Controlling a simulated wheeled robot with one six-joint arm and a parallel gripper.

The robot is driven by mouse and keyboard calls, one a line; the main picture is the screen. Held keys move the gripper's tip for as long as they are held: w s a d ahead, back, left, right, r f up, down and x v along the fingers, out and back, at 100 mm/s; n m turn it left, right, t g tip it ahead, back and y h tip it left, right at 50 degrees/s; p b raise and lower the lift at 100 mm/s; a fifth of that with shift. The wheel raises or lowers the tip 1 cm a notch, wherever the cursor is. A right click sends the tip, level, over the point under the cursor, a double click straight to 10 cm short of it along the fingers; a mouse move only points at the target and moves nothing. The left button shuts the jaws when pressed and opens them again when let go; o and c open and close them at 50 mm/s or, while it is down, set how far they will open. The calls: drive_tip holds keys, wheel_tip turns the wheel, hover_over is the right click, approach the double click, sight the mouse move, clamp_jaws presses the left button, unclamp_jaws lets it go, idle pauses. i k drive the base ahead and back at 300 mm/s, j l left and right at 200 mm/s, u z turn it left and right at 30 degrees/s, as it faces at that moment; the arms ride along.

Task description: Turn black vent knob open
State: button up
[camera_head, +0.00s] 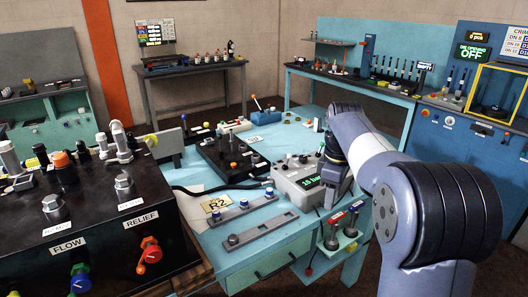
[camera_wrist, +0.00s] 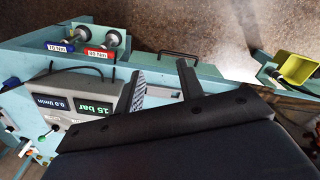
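A grey test box (camera_head: 298,176) with a lit green display reading 15 bar stands on the turquoise bench; it also shows at the left of the wrist view (camera_wrist: 68,88). Several small knobs (camera_head: 303,159) sit on its top, but I cannot tell which one is the black vent knob. My gripper (camera_head: 331,203) hangs at the right side of the box, pointing down. In the wrist view my gripper (camera_wrist: 160,75) has its two black fingers apart with nothing between them. The left finger is close beside the box in that view; contact cannot be told.
A black valve block (camera_head: 100,215) with FLOW and RELIEF knobs fills the left front. Metal rails (camera_head: 262,229) lie in front.

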sight(302, 160)
drive_tip(key=i+l+u, duration=0.3)
drive_tip(key=i+l, duration=0.2)
drive_tip(key=i, duration=0.2)
drive_tip(key=i+l+u, duration=0.3)
drive_tip(key=i+l, duration=0.3)
